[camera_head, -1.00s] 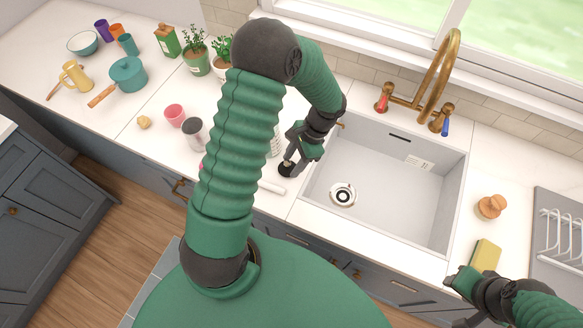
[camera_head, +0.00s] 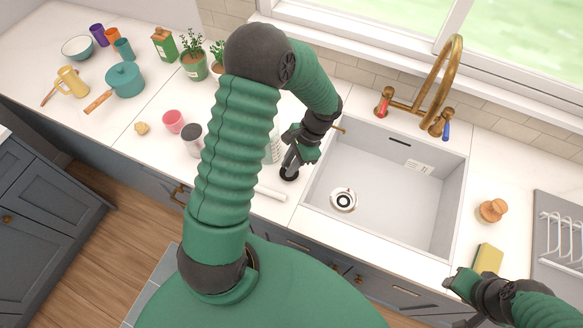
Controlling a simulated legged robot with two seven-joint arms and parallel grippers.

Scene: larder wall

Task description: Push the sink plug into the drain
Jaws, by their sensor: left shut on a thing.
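The sink plug (camera_head: 289,176) is a small dark round piece at the left of the sink, over the white counter. My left gripper (camera_head: 290,165) is shut on it from above. I cannot tell whether the plug touches the counter. The drain (camera_head: 343,201) is a pale ring with a dark centre in the floor of the white sink (camera_head: 385,205), right of the plug and apart from it. My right gripper (camera_head: 456,282) is at the lower right, near the counter's front edge. Its jaw opening is unclear.
A brass tap (camera_head: 440,85) stands behind the sink. A yellow sponge (camera_head: 488,258), a wooden-handled brush (camera_head: 492,210) and a dish rack (camera_head: 562,245) are right of it. A dark-topped jar (camera_head: 192,138) and pink cup (camera_head: 173,122) stand left. The basin is otherwise clear.

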